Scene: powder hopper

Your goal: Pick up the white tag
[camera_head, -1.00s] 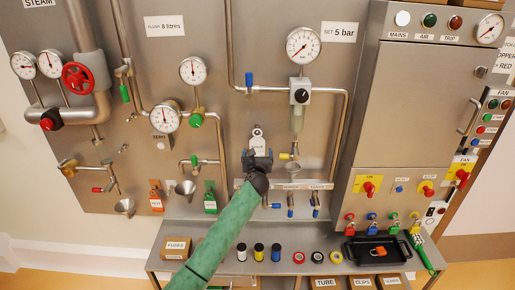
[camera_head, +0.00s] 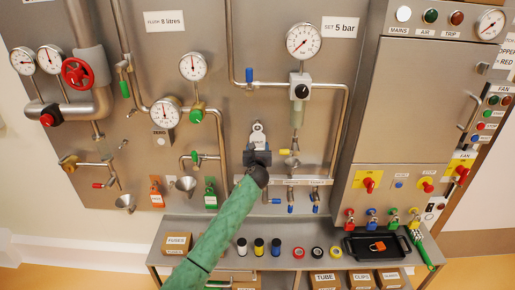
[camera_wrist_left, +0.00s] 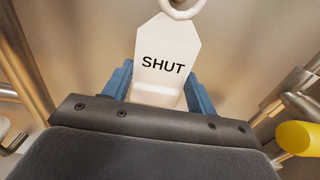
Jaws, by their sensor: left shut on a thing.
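The white tag (camera_wrist_left: 163,55) reads "SHUT" in the left wrist view. A pale ring passes through its top end. My left gripper (camera_wrist_left: 158,92) has its blue fingers on either side of the tag's lower part and is shut on it. In the head view the tag (camera_head: 258,137) shows above my left gripper (camera_head: 258,157), upright in front of the steel panel. The gripper hides the tag's lower part there. I cannot tell whether the tag still hangs on a hook. My right gripper is not in view.
A valve with a yellow handle (camera_wrist_left: 300,137) is close on the right in the wrist view. Pipes and gauges (camera_head: 304,40) cover the panel around the gripper. A shelf (camera_head: 221,230) below holds tape rolls, small cylinders and a black tray (camera_head: 352,250).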

